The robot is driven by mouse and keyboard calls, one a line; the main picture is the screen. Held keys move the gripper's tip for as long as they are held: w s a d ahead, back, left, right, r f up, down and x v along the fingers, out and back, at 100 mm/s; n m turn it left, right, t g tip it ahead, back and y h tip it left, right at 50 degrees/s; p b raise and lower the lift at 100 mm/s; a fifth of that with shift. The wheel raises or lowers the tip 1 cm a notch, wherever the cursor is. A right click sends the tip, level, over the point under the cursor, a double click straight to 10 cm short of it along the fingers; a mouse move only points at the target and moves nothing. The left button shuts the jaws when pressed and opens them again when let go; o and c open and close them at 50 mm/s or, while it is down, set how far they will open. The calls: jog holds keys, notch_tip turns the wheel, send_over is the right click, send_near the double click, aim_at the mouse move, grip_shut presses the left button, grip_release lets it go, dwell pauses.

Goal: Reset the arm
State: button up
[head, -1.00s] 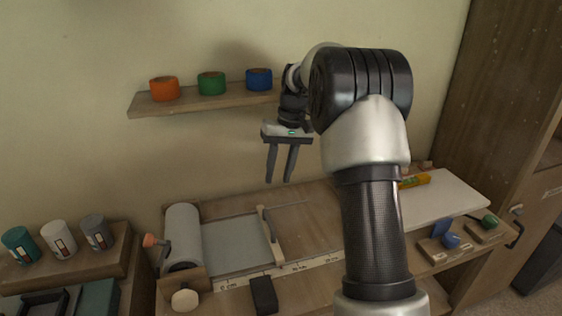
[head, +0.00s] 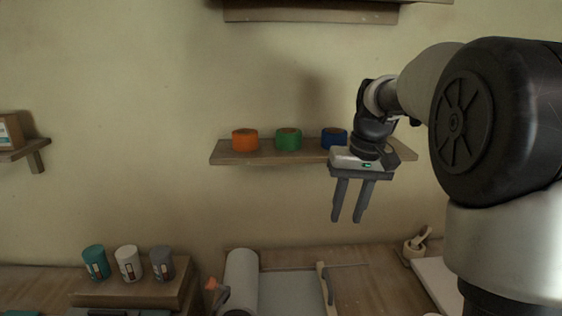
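My gripper (head: 347,220) hangs in the air, pointing down, in front of the right part of the wall shelf (head: 228,159). Its two fingers are apart with nothing between them. My arm comes in from the right edge and fills much of the right side of the view. The gripper is above the workbench (head: 380,283) and touches nothing that I can see.
Orange (head: 245,140), green (head: 288,139) and blue (head: 334,138) tape rolls stand on the shelf; my wrist is close by the blue one. Another shelf (head: 310,13) is above.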

jog(key=s+a+r+t+p, duration=0.25)
jog(key=s+r, duration=0.35)
jog(key=s, duration=0.6)
jog(key=s+a+f+t+h+p, duration=0.1)
jog(key=s+f, duration=0.1)
jog(key=s, duration=1)
jog(key=shift+s+a+t, duration=0.15)
jog(key=shift+s+t, duration=0.1)
jog(key=shift+t, duration=0.1)
